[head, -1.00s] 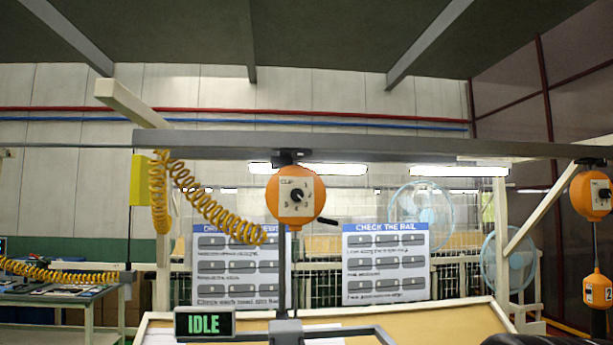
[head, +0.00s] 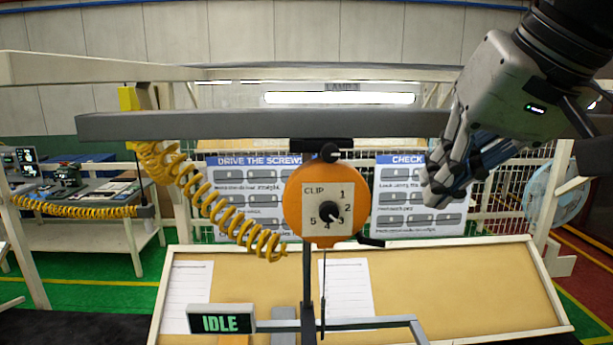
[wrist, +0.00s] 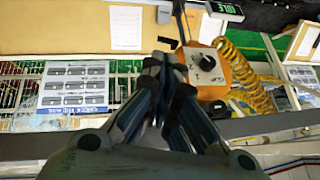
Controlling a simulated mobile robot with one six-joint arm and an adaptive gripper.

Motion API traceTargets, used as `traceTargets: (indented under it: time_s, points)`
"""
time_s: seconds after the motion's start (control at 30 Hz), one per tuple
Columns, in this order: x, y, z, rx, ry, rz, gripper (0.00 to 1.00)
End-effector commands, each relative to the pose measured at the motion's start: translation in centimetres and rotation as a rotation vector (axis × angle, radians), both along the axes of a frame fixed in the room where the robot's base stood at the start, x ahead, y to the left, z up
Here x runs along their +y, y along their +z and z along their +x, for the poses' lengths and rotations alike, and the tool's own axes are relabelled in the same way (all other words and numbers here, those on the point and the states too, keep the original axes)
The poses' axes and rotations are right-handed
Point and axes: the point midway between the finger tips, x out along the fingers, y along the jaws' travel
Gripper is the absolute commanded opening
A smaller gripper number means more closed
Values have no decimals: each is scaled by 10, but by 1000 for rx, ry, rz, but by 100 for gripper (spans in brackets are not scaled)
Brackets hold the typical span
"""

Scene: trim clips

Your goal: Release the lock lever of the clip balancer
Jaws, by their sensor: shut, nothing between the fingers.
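The clip balancer (head: 325,203) is an orange round housing with a white dial plate marked CLIP and numbers, hanging under a grey rail. A short black lever (head: 370,241) sticks out at its lower right; I take it for the lock lever. In the wrist view the balancer (wrist: 232,70) appears turned over, with the lever (wrist: 168,42) at its upper left. My gripper (head: 432,198) is to the right of the balancer, above the lever and apart from it in the picture. Its fingers (wrist: 168,62) are together and empty. The depth between gripper and lever is unclear.
A grey rail (head: 220,124) runs across above the balancer. A yellow coiled hose (head: 208,205) hangs at its left. Below are a tan board (head: 480,285) with paper sheets and an IDLE sign (head: 221,321). Instruction panels stand behind.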

Motion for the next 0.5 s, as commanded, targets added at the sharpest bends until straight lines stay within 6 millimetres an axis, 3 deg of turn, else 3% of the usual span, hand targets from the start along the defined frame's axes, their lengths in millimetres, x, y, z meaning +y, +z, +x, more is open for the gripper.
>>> traceTargets:
  time_s: [0.03, 0.13, 0.5]
  points:
    - [-1, 11, 1, -3, 2, 1, 0]
    - [-1, 16, 1, -6, 6, 1, 0]
    - [-1, 15, 1, -6, 6, 2, 0]
